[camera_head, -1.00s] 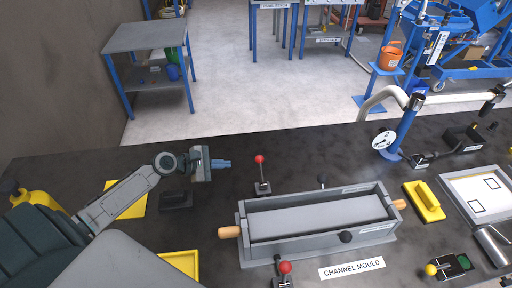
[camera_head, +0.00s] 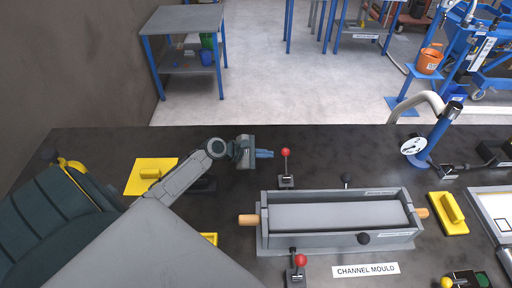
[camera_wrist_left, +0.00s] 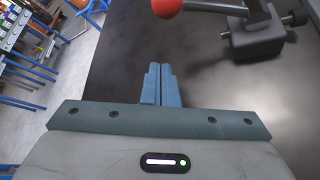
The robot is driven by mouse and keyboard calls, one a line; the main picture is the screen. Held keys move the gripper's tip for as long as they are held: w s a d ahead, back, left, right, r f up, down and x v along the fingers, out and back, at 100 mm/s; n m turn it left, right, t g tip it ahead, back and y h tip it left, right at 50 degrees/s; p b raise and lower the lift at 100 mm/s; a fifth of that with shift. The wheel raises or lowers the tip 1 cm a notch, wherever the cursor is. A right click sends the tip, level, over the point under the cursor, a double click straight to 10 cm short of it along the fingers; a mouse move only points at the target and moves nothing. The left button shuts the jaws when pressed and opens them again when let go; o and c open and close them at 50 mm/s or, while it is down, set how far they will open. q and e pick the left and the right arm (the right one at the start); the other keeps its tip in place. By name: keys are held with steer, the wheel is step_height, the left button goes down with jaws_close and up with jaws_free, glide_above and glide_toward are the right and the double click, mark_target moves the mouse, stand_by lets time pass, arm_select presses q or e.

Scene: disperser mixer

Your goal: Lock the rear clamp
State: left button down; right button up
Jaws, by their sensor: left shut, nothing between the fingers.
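The rear clamp (camera_head: 286,181) stands on the dark bench behind the channel mould (camera_head: 262,232). Its lever is upright with a red ball knob (camera_head: 285,152) on top. My left gripper (camera_head: 268,154) is shut and empty, its blue fingertips just left of the red knob and apart from it. In the left wrist view, the closed fingers (camera_wrist_left: 161,84) point toward the bench edge, and the red knob (camera_wrist_left: 167,7) and clamp base (camera_wrist_left: 258,38) are at the top. The front clamp (camera_head: 297,274) has a red knob (camera_head: 300,260) too. My right gripper is not seen.
The mould has wooden handles (camera_head: 249,220) at its ends and black knobs front and rear. A yellow float (camera_head: 449,213) lies to its right. A blue post with a gauge (camera_head: 413,146) stands at the right. The bench behind the rear clamp is clear.

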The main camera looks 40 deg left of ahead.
mark_target(274, 161)
arm_select(q)
steer(key=x, duration=0.3)
steer(key=shift+w+d+p, duration=0.2)
steer(key=shift+w+p, duration=0.05)
steer(key=shift+p, duration=0.05)
steer(key=shift+s+d+r+p, duration=0.2)
steer(key=shift+d+r+p, duration=0.05)
steer(key=shift+r+p, duration=0.3)
steer(key=shift+s+d+r+p, duration=0.2)
steer(key=shift+d+r+p, duration=0.05)
steer(key=shift+r+p, duration=0.25)
steer(key=shift+s+d+r, duration=0.25)
steer(key=shift+s+r, duration=0.1)
steer(key=shift+r, duration=0.2)
steer(key=shift+d+p, duration=0.1)
steer(key=shift+p, duration=0.2)
